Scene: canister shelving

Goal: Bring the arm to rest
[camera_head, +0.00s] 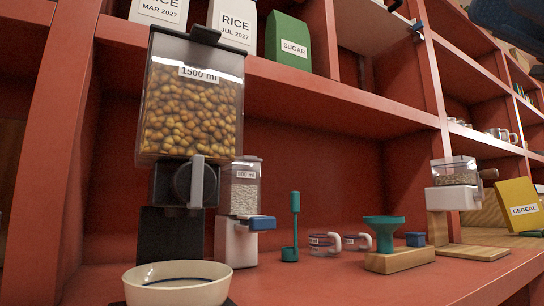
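A dark blue shape, cut off by the picture's top right corner, looks like part of my arm. No gripper fingers show, so whether my gripper is open or shut, or holds anything, is not visible. The dark shape appears in front of the upper right shelves and touches nothing that I can make out.
A tall dispenser (193,105) full of brown pieces stands on the red shelf's left, behind a white bowl (178,290). A smaller dispenser (238,215), green funnel (387,228), cups (325,243) and a yellow cereal box (520,205) stand to the right. Bags (288,42) line the upper shelf.

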